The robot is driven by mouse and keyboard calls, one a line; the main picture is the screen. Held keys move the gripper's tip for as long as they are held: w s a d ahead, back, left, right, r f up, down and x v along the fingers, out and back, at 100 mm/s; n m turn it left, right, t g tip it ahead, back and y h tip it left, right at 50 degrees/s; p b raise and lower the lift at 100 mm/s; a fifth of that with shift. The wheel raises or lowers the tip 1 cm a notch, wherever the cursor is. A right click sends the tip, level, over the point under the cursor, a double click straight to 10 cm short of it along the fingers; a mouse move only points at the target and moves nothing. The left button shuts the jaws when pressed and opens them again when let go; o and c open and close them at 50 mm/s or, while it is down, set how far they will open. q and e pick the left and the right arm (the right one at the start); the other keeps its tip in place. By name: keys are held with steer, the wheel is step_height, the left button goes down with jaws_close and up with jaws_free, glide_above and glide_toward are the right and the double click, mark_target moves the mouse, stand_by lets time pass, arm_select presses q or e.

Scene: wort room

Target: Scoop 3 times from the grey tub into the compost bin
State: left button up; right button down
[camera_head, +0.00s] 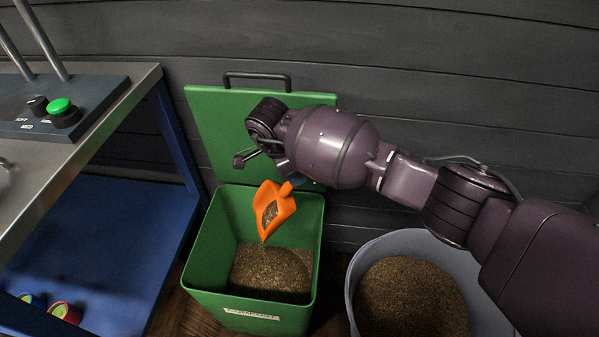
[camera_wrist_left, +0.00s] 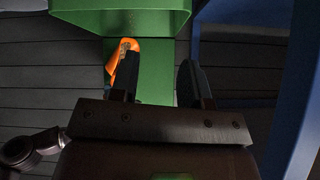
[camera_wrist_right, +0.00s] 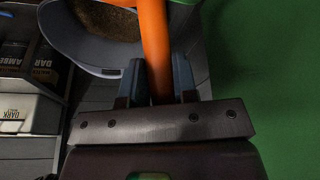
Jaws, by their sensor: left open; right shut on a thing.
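The orange scoop (camera_head: 275,208) is tilted tip-down over the open green compost bin (camera_head: 205,270). Brown grain lies in the scoop, and a little seems to trickle from its tip. Brown grain (camera_head: 270,272) covers the bin's floor. My right gripper (camera_wrist_right: 158,82) is shut on the scoop's orange handle (camera_wrist_right: 154,40); in the head view its fingers are mostly hidden behind my wrist. The grey tub (camera_head: 353,285), holding brown grain, stands right of the bin. My left gripper (camera_wrist_left: 158,82) is open and empty; the scoop shows beyond its fingers in the left wrist view.
The bin's green lid (camera_head: 215,130) stands raised against the dark plank wall. A steel-topped table (camera_head: 110,115) with a blue frame stands at left, with a control box (camera_head: 60,105) on top. Shelved sacks (camera_wrist_right: 20,60) show in the right wrist view.

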steer(key=shift+s+a+r+h, duration=0.3)
steer(key=shift+a+r, duration=0.05)
steer(key=shift+a, duration=0.3)
steer(key=shift+s+a+r+t+h, duration=0.15)
steer(key=shift+s+a+t+h, duration=0.15)
steer(key=shift+a, duration=0.3)
steer(key=shift+s+a+r+h, duration=0.2)
steer(key=shift+a+h, duration=0.15)
steer(key=shift+a, duration=0.15)
steer(key=shift+s+a+r+h, duration=0.2)
steer(key=shift+a+h, duration=0.15)
steer(key=shift+a, duration=0.15)
arm_select(q)
steer(key=shift+w+d, duration=0.1)
steer(key=shift+w, duration=0.15)
arm_select(e)
steer(key=shift+a+t, duration=0.15)
steer(key=shift+t, duration=0.15)
arm_select(q)
steer(key=shift+s+f, duration=0.1)
steer(key=shift+s, duration=0.25)
arm_select(e)
steer(key=shift+s, duration=0.1)
arm_select(q)
steer(key=shift+w, duration=0.15)
